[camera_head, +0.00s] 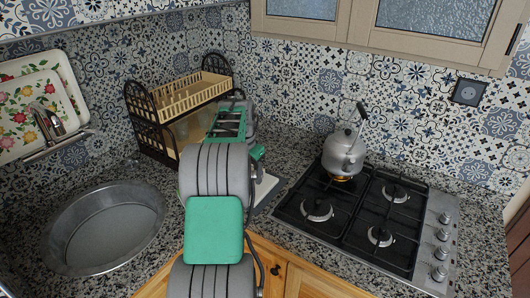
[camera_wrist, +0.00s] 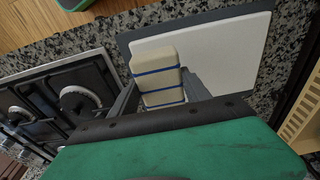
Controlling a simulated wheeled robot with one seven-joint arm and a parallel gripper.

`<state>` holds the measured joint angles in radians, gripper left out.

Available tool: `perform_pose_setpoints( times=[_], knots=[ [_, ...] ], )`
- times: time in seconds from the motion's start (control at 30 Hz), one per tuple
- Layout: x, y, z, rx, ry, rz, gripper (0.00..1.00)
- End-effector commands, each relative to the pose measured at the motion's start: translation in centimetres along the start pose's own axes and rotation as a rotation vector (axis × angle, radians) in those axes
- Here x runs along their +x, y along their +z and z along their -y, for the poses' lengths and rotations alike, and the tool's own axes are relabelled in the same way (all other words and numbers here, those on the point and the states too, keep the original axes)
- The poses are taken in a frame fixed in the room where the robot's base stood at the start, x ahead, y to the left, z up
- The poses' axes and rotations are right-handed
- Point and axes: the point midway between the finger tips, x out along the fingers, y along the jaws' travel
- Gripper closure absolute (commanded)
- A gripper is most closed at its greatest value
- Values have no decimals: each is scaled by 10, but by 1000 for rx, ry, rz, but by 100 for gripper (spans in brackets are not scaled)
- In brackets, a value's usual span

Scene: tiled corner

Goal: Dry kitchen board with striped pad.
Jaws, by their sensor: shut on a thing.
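The striped pad (camera_wrist: 157,75), a beige block with blue bands, is between the two fingers of my gripper (camera_wrist: 160,93) in the wrist view. My gripper is shut on it. The kitchen board (camera_wrist: 235,52), white with a dark grey edge or layer under it, lies on the counter. The pad is over the left part of the board; I cannot tell whether it touches it. In the head view, a part of the board (camera_head: 266,187) shows to the right of my arm. My arm hides the pad and the rest of the board there.
The gas stove (camera_head: 345,228) is right of the board, with a kettle (camera_head: 343,152) over a lit burner. A round metal sink (camera_head: 105,228) is at the left. A dish rack (camera_head: 180,103) stands behind my arm by the wall. Patterned trays (camera_head: 36,105) lean at the far left.

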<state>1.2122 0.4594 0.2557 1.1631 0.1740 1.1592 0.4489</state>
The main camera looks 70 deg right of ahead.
Motion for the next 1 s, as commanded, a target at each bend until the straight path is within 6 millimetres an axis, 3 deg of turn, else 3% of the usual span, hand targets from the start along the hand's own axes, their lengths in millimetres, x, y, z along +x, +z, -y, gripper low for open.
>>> perform_pose_setpoints(
  times=[0.1,0.3,0.77,0.87,1.0],
  knots=[
    [-15,0,2,-5,-1,0,82],
    [-26,1,5,-11,-1,0,82],
    [-28,3,9,-19,-3,0,82],
    [-29,13,24,-50,-6,0,82],
    [-41,45,69,-144,-20,-2,82]
  ],
)
